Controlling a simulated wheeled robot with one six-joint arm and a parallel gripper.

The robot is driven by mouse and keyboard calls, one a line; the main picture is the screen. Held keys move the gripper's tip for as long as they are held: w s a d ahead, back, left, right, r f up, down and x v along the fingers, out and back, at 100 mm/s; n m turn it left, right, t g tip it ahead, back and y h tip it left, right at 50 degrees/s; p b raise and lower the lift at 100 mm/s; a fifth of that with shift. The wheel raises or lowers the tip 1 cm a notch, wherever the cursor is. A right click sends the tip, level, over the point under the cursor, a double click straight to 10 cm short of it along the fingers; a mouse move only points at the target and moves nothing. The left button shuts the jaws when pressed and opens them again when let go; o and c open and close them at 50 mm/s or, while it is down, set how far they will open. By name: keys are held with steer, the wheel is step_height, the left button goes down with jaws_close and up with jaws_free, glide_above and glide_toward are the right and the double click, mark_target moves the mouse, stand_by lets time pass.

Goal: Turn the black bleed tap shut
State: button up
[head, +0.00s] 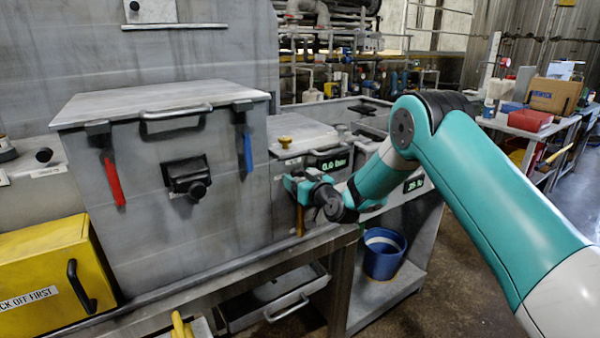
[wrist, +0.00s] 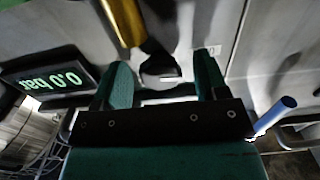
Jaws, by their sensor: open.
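A dark rounded part, which looks like the black bleed tap (wrist: 160,68), shows in the wrist view on the grey front panel, below a brass rod (wrist: 122,20). My gripper (wrist: 162,72) is open, with one teal finger on each side of this dark part. I cannot tell whether either finger touches it. In the head view my gripper (head: 297,184) is at the front of the smaller grey housing, left of and below the green 0.0 bar display (head: 334,164). There it hides the tap. The display also shows upside down in the wrist view (wrist: 48,82).
The large grey bin (head: 150,238) with red (head: 112,180) and blue (head: 247,152) handles stands left of my gripper. The blue handle's end shows in the wrist view (wrist: 275,115). A brass knob (head: 285,143) sits above. A blue bucket (head: 384,262) stands on the lower shelf.

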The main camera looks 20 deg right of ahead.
steer(key=shift+w, duration=0.25)
steer(key=c, duration=0.9)
